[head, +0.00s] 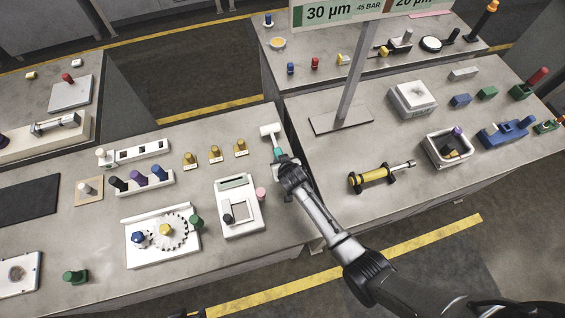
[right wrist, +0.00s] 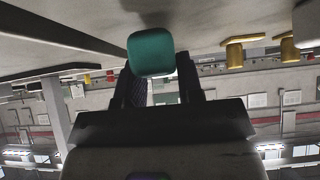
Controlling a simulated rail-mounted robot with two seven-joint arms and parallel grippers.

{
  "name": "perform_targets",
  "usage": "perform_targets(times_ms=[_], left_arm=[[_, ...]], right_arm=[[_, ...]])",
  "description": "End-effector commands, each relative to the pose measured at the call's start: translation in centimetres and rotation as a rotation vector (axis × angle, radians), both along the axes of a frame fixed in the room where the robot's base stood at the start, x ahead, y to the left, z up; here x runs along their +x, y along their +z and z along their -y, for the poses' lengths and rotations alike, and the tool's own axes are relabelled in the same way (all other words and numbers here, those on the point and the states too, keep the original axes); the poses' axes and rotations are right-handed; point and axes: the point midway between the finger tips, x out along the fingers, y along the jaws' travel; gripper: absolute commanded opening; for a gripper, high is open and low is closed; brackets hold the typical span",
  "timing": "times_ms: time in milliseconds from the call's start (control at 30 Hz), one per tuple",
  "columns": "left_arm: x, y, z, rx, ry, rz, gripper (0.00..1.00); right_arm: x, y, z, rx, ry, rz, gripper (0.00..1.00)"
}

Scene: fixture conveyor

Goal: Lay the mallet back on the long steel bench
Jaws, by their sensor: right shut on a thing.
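The mallet shows a pale head (head: 270,130) and a teal handle (head: 278,153) in the head view. My right gripper (head: 284,163) is shut on the handle, and the head points away from me. The mallet is over the right end of the grey steel bench (head: 185,130) that runs to the left. I cannot tell whether it touches the top. In the right wrist view, the teal handle end (right wrist: 150,52) sits between the fingers and the mallet head is hidden. My left gripper is not in view.
Brass-coloured pegs (head: 214,154) stand left of the mallet. A white fixture (head: 238,208) and a pink-topped peg (head: 261,194) are nearer me. Right of it, across a gap, another bench carries a sign post (head: 352,85) and a yellow cylinder tool (head: 374,176).

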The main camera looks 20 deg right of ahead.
Motion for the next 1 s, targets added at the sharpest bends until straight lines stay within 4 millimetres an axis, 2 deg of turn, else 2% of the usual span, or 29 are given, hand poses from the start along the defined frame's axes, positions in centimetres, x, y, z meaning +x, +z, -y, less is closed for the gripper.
perform_targets(times_ms=[600, 1000], left_arm=[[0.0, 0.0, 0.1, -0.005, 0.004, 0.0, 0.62], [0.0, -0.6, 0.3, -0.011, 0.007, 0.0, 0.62]], right_arm=[[0.1, 0.0, 0.0, 0.001, 0.001, 0.002, 0.01], [0.1, -0.9, 0.0, 0.0, 0.0, 0.001, 0.01]])
